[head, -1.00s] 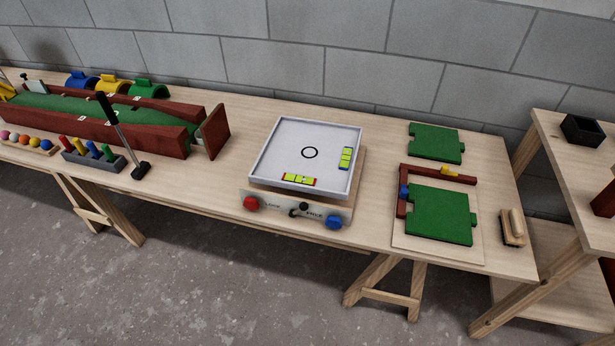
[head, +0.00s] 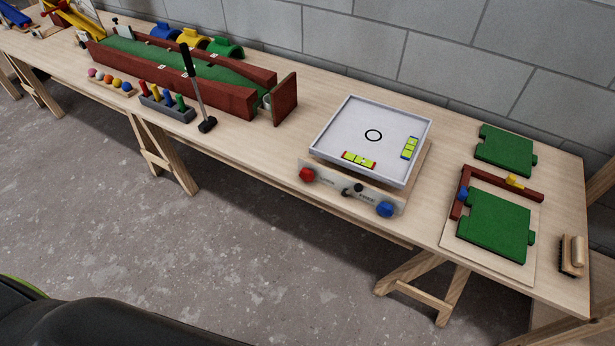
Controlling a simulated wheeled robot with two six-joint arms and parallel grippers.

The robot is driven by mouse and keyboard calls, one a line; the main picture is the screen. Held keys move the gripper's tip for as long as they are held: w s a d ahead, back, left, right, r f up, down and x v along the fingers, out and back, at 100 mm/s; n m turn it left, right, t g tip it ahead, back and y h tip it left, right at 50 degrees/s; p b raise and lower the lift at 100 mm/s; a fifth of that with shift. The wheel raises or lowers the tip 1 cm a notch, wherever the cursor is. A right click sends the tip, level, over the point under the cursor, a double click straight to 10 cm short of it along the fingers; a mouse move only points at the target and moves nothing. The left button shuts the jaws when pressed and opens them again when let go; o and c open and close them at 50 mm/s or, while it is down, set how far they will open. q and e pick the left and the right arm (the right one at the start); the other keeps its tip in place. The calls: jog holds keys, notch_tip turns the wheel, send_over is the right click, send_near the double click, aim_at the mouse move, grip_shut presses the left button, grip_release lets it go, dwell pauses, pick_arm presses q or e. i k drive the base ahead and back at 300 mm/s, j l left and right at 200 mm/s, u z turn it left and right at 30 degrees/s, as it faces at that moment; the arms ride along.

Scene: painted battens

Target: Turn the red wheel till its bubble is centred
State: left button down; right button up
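The red wheel (head: 307,174) is on the left of the front panel (head: 335,185) of a tilting tray device. A blue wheel (head: 385,209) is on the right of that panel, with a black knob or lever (head: 353,190) between them. The white tray (head: 330,141) has a black ring on its floor. A yellow-green level with red ends (head: 359,160) lies along its front edge. A second level with blue ends (head: 410,148) lies near its right edge. The bubbles are too small to place surely. Neither gripper shows.
A green-floored trough with dark red walls (head: 240,103) stands left on the long wooden table (head: 270,151). A rack of coloured pegs (head: 166,108) and a mallet (head: 207,125) are before it. Green boards (head: 495,226) and a brush (head: 572,256) lie right. Grey floor (head: 200,250) is open in front.

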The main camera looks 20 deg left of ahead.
aim_at(306, 175)
jog(key=z, duration=0.85)
jog(key=j+z, duration=0.45)
jog(key=k+j+z, duration=0.2)
jog(key=j+z, duration=0.25)
jog(key=k+j+z, duration=0.15)
jog(key=z, duration=0.3)
jog(key=k+j+z, duration=0.25)
jog(key=z, duration=0.2)
jog(key=j, duration=0.1)
